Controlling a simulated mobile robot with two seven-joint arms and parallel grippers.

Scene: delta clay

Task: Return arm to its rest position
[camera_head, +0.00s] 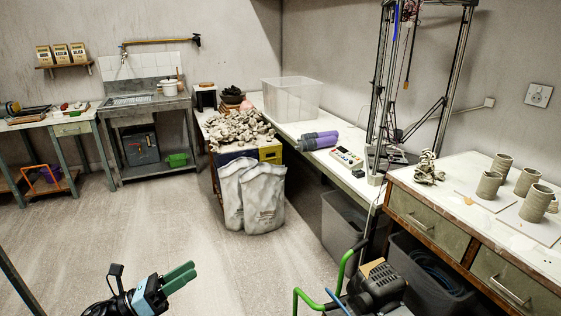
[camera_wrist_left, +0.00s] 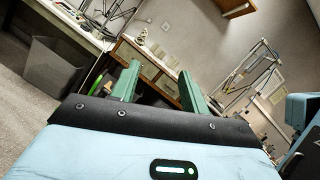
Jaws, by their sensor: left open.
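My left gripper (camera_head: 179,278) is at the bottom left of the head view, with light blue housing and two green fingers. It is over open floor, away from every table. In the left wrist view its two green fingers (camera_wrist_left: 160,82) stand well apart with nothing between them. The gripper is open and empty. My right gripper does not show in either view.
A wooden drawer table (camera_head: 440,215) with clay cylinders (camera_head: 489,184) stands at the right. A compressor (camera_head: 376,287) with a green handle is on the floor at bottom centre-right. White sacks (camera_head: 252,195) lean at a clay-covered table. The floor (camera_head: 130,225) at left centre is clear.

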